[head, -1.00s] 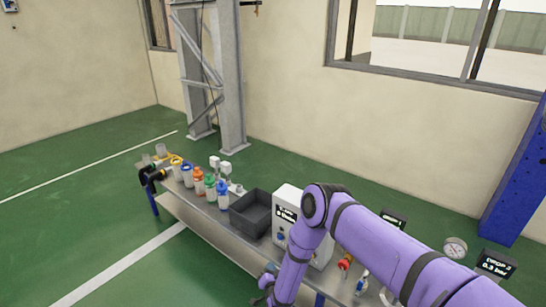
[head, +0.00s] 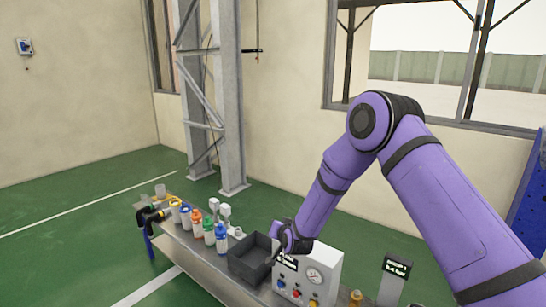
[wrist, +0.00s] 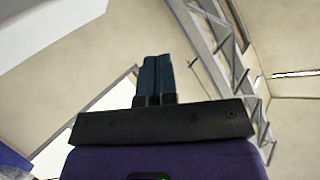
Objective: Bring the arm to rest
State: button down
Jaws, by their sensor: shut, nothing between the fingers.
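My purple arm reaches in from the right of the head view, its elbow raised in front of the window and its forearm sloping down to the left. The wrist end is over the bench, near the dark bin and the white gauge box. My gripper (wrist: 157,78) shows in the wrist view, with its two dark blue fingers side by side and touching, nothing between them. Behind the fingers the wrist view shows only wall, ceiling and steel framing. In the head view the fingertips cannot be made out.
The bench (head: 212,262) holds a dark open bin (head: 250,262), several coloured-topped bottles (head: 209,229) and a white box with a gauge (head: 322,272). A small display (head: 395,268) stands at the right. A steel column (head: 228,100) rises behind the bench. Green floor is clear at left.

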jog(key=s+d+r+n+g+h, duration=0.1)
jog(key=s+d+r, duration=0.4)
jog(key=r, duration=0.5)
jog(key=s+d+r+g, duration=0.1)
jog(key=s+d+r, duration=0.45)
jog(key=r, duration=0.45)
jog(key=s+d+r+n+g+h, duration=0.1)
jog(key=s+d+r, duration=0.4)
jog(key=r, duration=0.5)
jog(key=s+d+r+g, duration=0.1)
jog(key=s+d, duration=0.3)
jog(key=s, duration=0.6)
jog(key=s+d+r+g+h, duration=0.1)
jog(key=s+d+r, duration=0.2)
jog(key=s, duration=0.8)
jog(key=s+d+r+g+h, duration=0.1)
jog(key=s+d+r+g, duration=0.1)
jog(key=s+d, duration=0.4)
jog(key=s+r, duration=0.1)
jog(key=s, duration=0.4)
